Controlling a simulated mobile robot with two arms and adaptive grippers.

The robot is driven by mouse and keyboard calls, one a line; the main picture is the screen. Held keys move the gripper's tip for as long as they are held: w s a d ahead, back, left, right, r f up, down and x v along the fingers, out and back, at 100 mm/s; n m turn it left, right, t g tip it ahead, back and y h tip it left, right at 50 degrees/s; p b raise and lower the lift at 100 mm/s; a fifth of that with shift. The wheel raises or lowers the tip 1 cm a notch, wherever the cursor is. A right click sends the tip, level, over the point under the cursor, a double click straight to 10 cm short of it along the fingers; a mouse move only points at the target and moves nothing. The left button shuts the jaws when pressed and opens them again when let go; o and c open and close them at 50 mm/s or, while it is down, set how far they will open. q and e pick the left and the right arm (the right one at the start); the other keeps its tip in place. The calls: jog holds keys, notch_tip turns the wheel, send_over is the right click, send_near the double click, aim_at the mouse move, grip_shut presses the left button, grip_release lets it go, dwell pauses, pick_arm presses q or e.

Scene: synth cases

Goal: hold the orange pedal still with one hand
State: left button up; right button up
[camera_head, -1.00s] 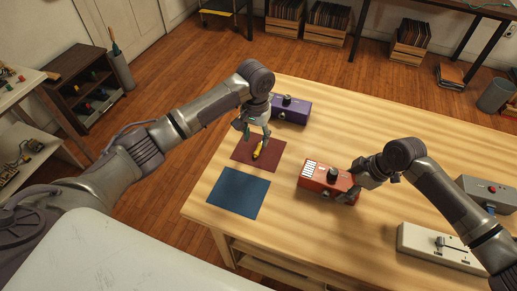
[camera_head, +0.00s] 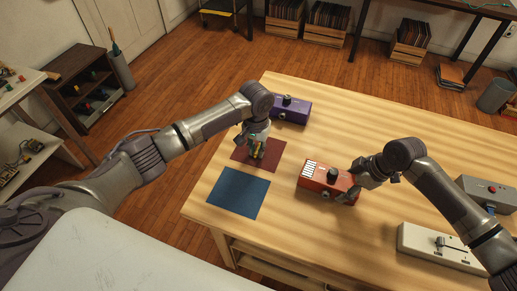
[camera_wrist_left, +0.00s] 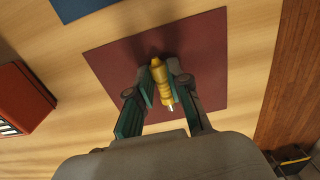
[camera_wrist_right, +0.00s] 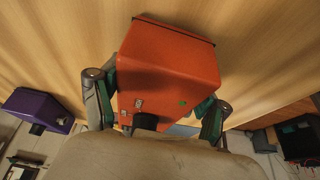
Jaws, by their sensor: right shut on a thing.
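The orange pedal (camera_head: 328,180) stands on the wooden table, with a black knob and a white striped patch on top. My right gripper (camera_head: 352,184) is shut on it at its right end. In the right wrist view the orange pedal (camera_wrist_right: 168,70) fills the space between the fingers of my right gripper (camera_wrist_right: 160,95). My left gripper (camera_head: 257,152) is low over the maroon mat (camera_head: 275,160). In the left wrist view its fingers (camera_wrist_left: 164,80) are open on both sides of a yellow, ribbed, metal-tipped piece (camera_wrist_left: 162,84); a small gap seems to remain.
A blue mat (camera_head: 238,193) lies in front of the maroon one. A purple pedal (camera_head: 291,110) stands behind. A grey pedal (camera_head: 482,190) and a white box with a slider (camera_head: 425,247) are at the right. The table's middle back is clear.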

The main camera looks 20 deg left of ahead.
pick_arm(q)
grip_shut()
notch_tip(320, 180, up, 9)
jog(key=s+d, duration=0.1)
jog(key=d, duration=0.2)
jog(key=s+d+f+h, duration=0.1)
jog(key=s+d, duration=0.1)
jog(key=d, duration=0.1)
jog(key=s+d+f+m+h, duration=0.1)
jog(key=s+d, duration=0.1)
jog(key=d, duration=0.2)
jog(key=shift+f, duration=0.2)
jog(key=s+d, duration=0.2)
jog(key=s+d+h, duration=0.1)
jog(key=s+d, duration=0.1)
jog(key=d, duration=0.1)
jog(key=s+d+h, duration=0.1)
jog(key=s+d, duration=0.1)
jog(key=d, duration=0.1)
jog(key=shift+s+d+f+m+g, duration=0.25)
jog(key=shift+s+f+m+g, duration=0.05)
jog(key=s+d+f+h, duration=0.1)
jog(key=s, duration=0.2)
jog(key=s+d+f+h, duration=0.1)
jog(key=s, duration=0.2)
jog(key=s+d+f+n+h, duration=0.1)
jog(key=s+f, duration=0.1)
jog(key=s, duration=0.1)
jog(key=shift+w+d, duration=0.1)
jog(key=shift+w, duration=2.65)
